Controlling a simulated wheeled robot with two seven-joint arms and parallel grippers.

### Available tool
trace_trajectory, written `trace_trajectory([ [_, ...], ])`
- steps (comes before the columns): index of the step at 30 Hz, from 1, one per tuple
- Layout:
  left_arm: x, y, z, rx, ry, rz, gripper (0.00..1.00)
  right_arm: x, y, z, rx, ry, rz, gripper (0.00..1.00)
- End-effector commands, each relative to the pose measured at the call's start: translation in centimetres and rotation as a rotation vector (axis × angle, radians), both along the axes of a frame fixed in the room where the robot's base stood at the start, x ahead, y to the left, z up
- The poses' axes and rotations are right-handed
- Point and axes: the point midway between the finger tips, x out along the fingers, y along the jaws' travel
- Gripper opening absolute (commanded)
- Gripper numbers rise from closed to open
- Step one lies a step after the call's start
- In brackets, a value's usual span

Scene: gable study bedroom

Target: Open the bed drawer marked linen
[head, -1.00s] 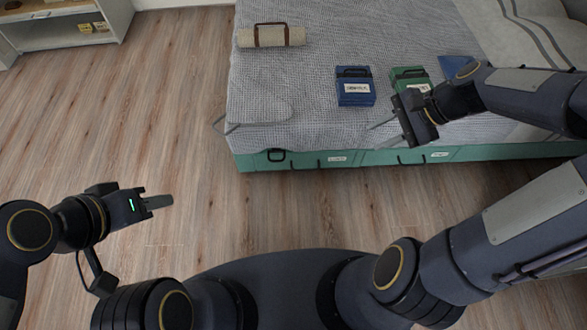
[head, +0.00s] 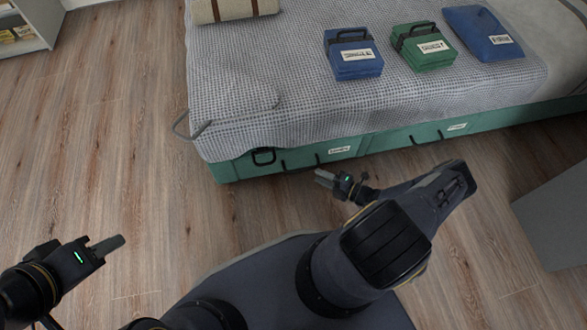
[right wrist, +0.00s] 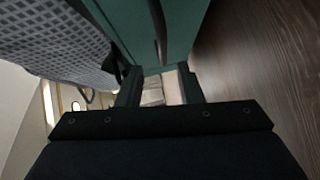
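The bed's green base (head: 235,170) has drawer fronts with dark handles and white labels. One label (head: 339,150) is on the left drawer front, another (head: 457,126) on the right one; both are too small to read. The left front has dark handles, one (head: 317,158) close to its label. My right gripper (head: 322,178) is low, just in front of the left drawer front. In the right wrist view its fingers (right wrist: 160,88) are apart with nothing between them, beside the green front. My left gripper (head: 104,246) is over bare floor at the left, far from the bed; its finger gap is unclear.
On the grey bedspread lie a beige roll (head: 235,8), a blue case (head: 353,55), a green case (head: 424,47) and a blue folder (head: 483,33). A grey block (head: 560,205) stands at the right. The floor left of the bed is clear.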

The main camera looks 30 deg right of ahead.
Motion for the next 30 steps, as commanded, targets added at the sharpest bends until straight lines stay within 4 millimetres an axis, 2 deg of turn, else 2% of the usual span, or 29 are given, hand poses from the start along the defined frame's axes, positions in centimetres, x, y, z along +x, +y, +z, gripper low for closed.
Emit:
trace_trajectory([
  [1, 0.0, 0.0, -0.3, 0.0, 0.0, 0.0, 0.36, 0.0, 0.2, -0.6, 0.017, 0.007, -0.015, 0.33],
  [4, 0.0, 0.0, -0.4, 0.0, -0.001, 0.0, 0.36, 0.7, 0.6, -0.8, 0.023, 0.01, -0.02, 0.33],
  [12, 0.0, 0.0, -1.4, 0.0, -0.001, 0.0, 0.36, 4.3, 3.0, -1.4, 0.021, 0.007, -0.015, 0.33],
  [18, 0.0, 0.0, -1.9, 0.0, -0.001, 0.0, 0.36, 6.1, 4.0, -1.6, 0.018, 0.007, -0.015, 0.33],
  [28, 0.0, 0.0, -1.9, 0.0, 0.0, 0.0, 0.36, 6.4, 4.2, -1.5, 0.017, 0.008, -0.015, 0.33],
  [30, 0.0, 0.0, -1.9, 0.0, 0.0, 0.0, 0.36, 6.4, 4.2, -1.5, 0.017, 0.008, -0.015, 0.24],
])
